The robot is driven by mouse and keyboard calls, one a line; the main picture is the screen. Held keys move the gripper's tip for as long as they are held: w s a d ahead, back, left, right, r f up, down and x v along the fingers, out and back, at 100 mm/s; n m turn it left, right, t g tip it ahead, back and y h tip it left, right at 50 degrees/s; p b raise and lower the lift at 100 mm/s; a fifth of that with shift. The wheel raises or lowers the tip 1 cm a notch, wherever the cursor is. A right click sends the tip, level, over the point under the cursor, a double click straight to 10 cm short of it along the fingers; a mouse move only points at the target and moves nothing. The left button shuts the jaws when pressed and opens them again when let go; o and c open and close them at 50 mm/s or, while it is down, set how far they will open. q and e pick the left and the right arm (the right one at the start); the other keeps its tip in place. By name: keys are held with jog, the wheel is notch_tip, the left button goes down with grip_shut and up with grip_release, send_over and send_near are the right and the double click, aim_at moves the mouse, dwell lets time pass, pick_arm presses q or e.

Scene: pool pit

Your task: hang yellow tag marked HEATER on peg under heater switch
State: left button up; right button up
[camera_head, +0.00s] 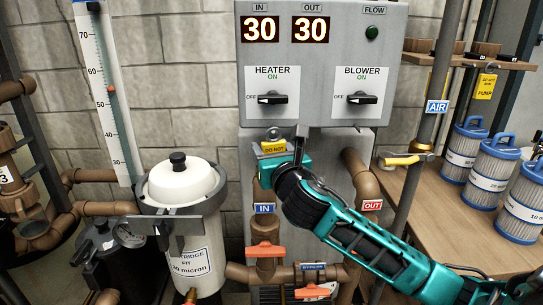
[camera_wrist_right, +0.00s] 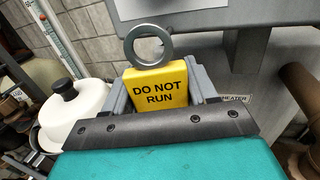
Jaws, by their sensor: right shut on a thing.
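My right gripper (camera_head: 287,158) is shut on a yellow tag (camera_head: 273,148) and holds it upright below the control box. In the right wrist view, the tag (camera_wrist_right: 158,88) reads DO NOT RUN; its lower part is hidden by the gripper. A grey metal ring (camera_wrist_right: 149,46) stands up from the tag's top edge. In the head view, the ring (camera_head: 274,134) shows just under the box's lower edge, below the heater switch (camera_head: 273,98), whose knob lies level. I cannot make out a peg there, nor whether the ring touches anything. My left gripper is not in view.
The blower switch (camera_head: 361,98) sits right of the heater switch. A second yellow tag (camera_head: 485,86), marked PUMP, hangs by the shelf at right. Brown pipes (camera_head: 362,180) run below the box. A white-lidded filter housing (camera_head: 184,185) stands left. Blue-capped cartridges (camera_head: 494,165) stand right.

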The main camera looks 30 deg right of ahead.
jog(key=shift+w+d+f+b, duration=0.1)
jog(key=shift+w+d+b, duration=0.45)
jog(key=shift+w, duration=0.35)
jog(key=shift+w+d+f+b, duration=0.1)
jog(key=shift+w+d+b, duration=0.45)
jog(key=shift+w, duration=0.3)
jog(key=shift+w+d+f, duration=0.2)
jog(key=shift+w+d, duration=0.1)
jog(key=shift+w, duration=0.2)
jog(key=shift+p, duration=0.45)
jog(key=shift+w+f, duration=0.1)
jog(key=shift+f, duration=0.1)
jog(key=o, duration=1.1)
